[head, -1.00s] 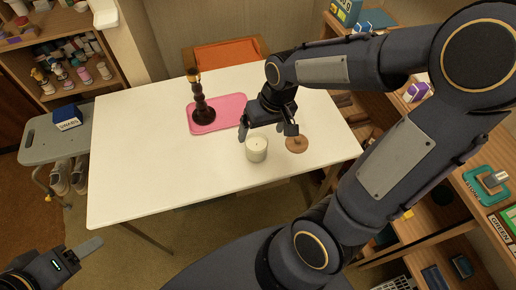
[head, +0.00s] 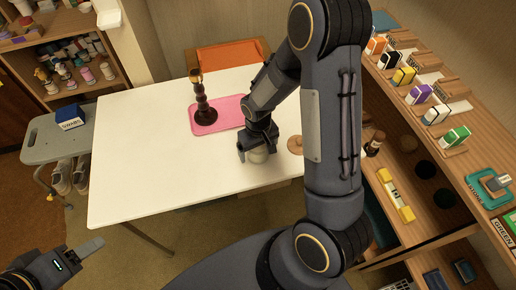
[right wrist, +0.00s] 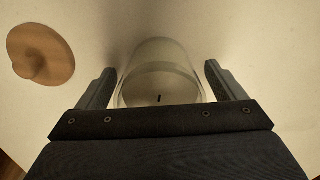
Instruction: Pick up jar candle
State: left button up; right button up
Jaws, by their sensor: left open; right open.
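The jar candle (head: 258,155), a pale glass jar with a dark wick, stands on the white table and is partly hidden by my right gripper in the head view. In the right wrist view the candle (right wrist: 160,85) sits between the two open fingers of my right gripper (right wrist: 160,85), with a gap on each side. In the head view my right gripper (head: 257,150) is right over the candle. My left gripper (head: 85,252) is open and empty at the lower left, away from the table.
A round wooden lid (head: 295,145) lies right of the candle; it also shows in the right wrist view (right wrist: 40,52). A dark candlestick (head: 203,105) stands on a pink tray (head: 228,112) behind. The white table (head: 150,160) is clear at left. Shelves (head: 480,130) stand at right.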

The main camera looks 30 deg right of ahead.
jog(key=shift+f, duration=0.15)
jog(key=c, duration=1.4)
jog(key=shift+o, duration=0.2)
